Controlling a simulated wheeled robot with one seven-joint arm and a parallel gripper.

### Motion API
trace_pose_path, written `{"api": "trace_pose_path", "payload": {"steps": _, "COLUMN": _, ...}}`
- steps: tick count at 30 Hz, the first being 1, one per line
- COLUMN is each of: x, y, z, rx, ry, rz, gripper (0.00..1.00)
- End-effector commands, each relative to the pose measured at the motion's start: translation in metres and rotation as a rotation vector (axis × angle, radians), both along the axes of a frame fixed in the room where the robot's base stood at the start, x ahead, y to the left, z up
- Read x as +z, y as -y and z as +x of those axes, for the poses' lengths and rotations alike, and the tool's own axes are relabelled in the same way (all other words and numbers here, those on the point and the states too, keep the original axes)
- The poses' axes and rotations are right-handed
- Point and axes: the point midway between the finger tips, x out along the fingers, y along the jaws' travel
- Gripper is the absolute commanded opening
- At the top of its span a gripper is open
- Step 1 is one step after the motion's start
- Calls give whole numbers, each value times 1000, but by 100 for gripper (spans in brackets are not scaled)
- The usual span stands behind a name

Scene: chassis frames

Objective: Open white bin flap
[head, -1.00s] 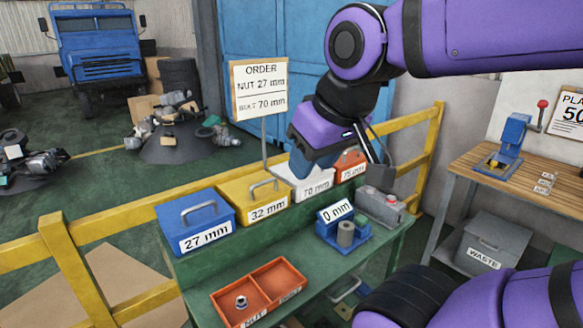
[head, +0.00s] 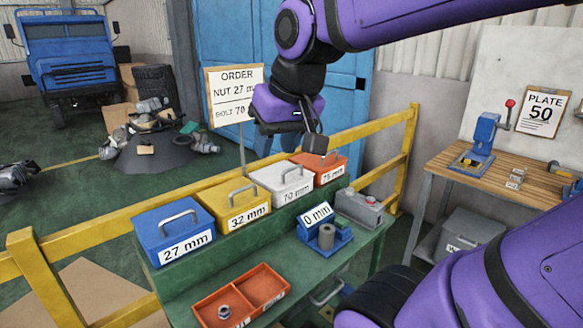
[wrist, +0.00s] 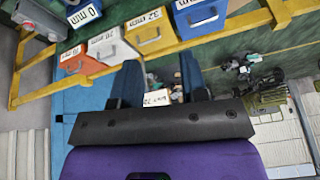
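The white bin (head: 274,177), labelled 70 mm, stands between the yellow and orange bins on the green bench's raised back. Its lid looks closed, with a grey handle on top. It also shows in the wrist view (wrist: 112,50), beyond my fingers. My gripper (head: 277,145) is above and behind the white bin in the head view, clear of its handle. In the wrist view my gripper (wrist: 160,78) has its two blue fingers spread apart with nothing held between them.
The blue 27 mm bin (head: 172,230), yellow 32 mm bin (head: 229,205) and orange 75 mm bin (head: 320,166) share the row. An order sign (head: 236,95) and yellow railing (head: 370,128) stand behind. A red tray (head: 242,295) holds a nut.

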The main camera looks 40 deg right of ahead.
Motion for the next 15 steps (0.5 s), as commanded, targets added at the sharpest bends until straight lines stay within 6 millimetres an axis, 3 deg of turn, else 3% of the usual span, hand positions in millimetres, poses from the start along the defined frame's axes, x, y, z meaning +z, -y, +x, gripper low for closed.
{"api": "trace_pose_path", "payload": {"steps": 7, "x": 7, "y": 41, "z": 76, "rx": -265, "ry": -57, "rz": 108, "gripper": 40}}
{"api": "trace_pose_path", "payload": {"steps": 15, "x": -7, "y": 105, "z": 153, "rx": -559, "ry": -104, "rz": 214, "gripper": 40}}
